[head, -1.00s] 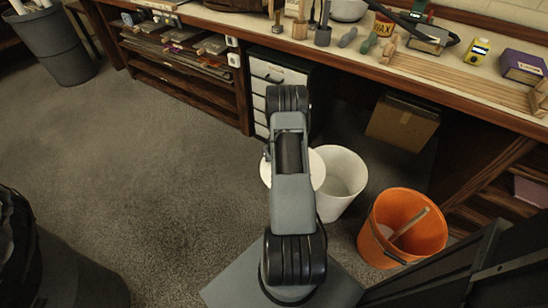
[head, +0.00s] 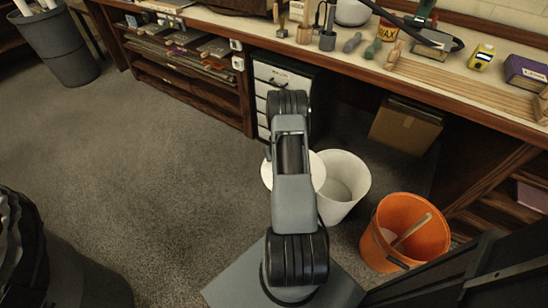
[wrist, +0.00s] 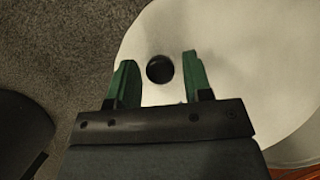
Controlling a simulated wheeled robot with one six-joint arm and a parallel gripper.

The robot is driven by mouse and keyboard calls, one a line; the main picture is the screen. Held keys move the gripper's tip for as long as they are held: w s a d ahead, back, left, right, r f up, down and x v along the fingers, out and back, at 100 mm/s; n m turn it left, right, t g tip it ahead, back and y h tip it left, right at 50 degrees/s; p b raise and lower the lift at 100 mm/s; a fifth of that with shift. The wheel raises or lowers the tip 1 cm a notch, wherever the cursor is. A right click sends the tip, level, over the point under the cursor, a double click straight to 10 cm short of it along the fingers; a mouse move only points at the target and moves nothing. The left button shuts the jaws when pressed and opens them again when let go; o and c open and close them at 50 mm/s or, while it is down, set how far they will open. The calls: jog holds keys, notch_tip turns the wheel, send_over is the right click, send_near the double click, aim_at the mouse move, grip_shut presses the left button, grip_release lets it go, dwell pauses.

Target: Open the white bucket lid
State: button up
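The white lid (wrist: 235,50) fills much of the wrist view and has a round black knob (wrist: 160,69). My gripper (wrist: 158,62) is open, with one green finger on each side of the knob and a gap on both sides. I cannot tell how far above the lid the fingertips are. In the head view the lid (head: 318,170) shows on both sides of my arm, which hides its middle and my gripper. The white bucket (head: 350,195) stands just right of the lid, upright, with its inside showing. I cannot tell whether lid and bucket touch.
An orange bucket (head: 402,240) with a stick in it stands to the right. A white drawer unit (head: 262,95) and a cardboard box (head: 405,128) are under the cluttered workbench (head: 450,85). A grey bin (head: 60,50) stands far left.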

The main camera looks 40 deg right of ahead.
jog(key=shift+o, duration=0.5)
jog(key=p+v, duration=0.4)
jog(key=v, duration=0.9)
jog(key=shift+r, duration=0.4)
jog(key=shift+s, duration=0.15)
